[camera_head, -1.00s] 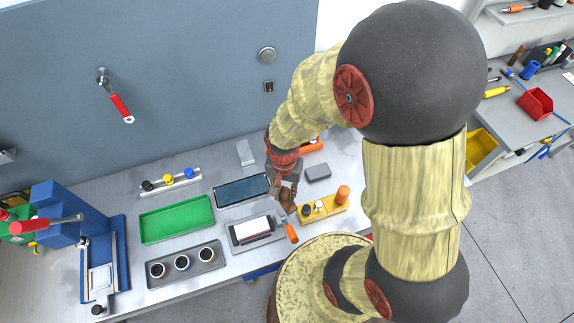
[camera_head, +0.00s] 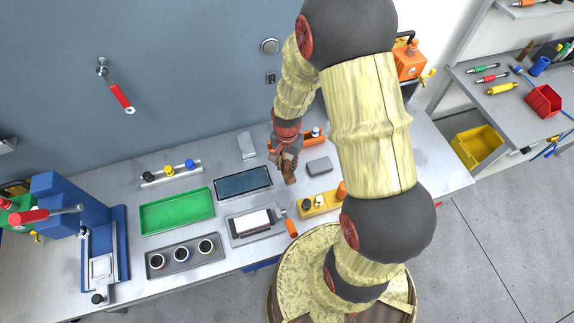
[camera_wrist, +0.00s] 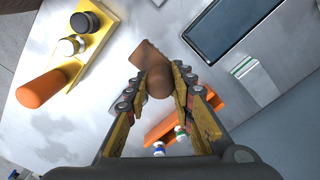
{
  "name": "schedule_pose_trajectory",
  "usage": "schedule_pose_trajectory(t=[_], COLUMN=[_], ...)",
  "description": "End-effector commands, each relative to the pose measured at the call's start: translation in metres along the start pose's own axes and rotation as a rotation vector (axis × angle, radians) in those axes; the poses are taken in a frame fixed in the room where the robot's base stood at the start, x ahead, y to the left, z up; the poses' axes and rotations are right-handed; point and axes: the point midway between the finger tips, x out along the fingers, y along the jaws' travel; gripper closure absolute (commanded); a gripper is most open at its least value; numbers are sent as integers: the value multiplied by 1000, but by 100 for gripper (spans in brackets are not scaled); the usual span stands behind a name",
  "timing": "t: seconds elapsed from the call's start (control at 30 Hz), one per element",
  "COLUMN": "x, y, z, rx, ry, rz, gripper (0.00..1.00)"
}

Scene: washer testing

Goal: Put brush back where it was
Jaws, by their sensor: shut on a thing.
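The brush (camera_head: 290,172) is a brown piece held in my gripper (camera_head: 284,160) over the workbench, to the right of the dark blue-screened tray. In the wrist view the brush (camera_wrist: 153,72) shows as a brown block and rounded knob between the two fingers of my gripper (camera_wrist: 155,85). My gripper is shut on it. The brush's far end points away from the fingers; its bristles cannot be made out. I cannot tell whether it touches the bench.
A yellow holder (camera_head: 322,206) with small bottles and an orange cylinder stands to the right. An orange rack (camera_head: 281,144) is behind the gripper. A grey block (camera_head: 319,166) lies close on the right. The dark tray (camera_head: 243,183) and green tray (camera_head: 177,211) lie left.

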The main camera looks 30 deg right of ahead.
Motion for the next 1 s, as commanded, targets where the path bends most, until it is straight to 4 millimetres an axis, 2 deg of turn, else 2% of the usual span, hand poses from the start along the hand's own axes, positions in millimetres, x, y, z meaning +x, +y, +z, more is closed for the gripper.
schedule_pose_trajectory(t=[0.1,0.27,0.5,0.7,1.0], x=[20,34,45,71,75], y=[-6,-12,-16,-16,-17], z=[-13,-24,-32,-32,-32], rx=[2,-1,0,-1,-1], ry=[-3,-1,-1,-2,-1], rz=[3,1,1,2,1], gripper=[100,100,100,100,100])
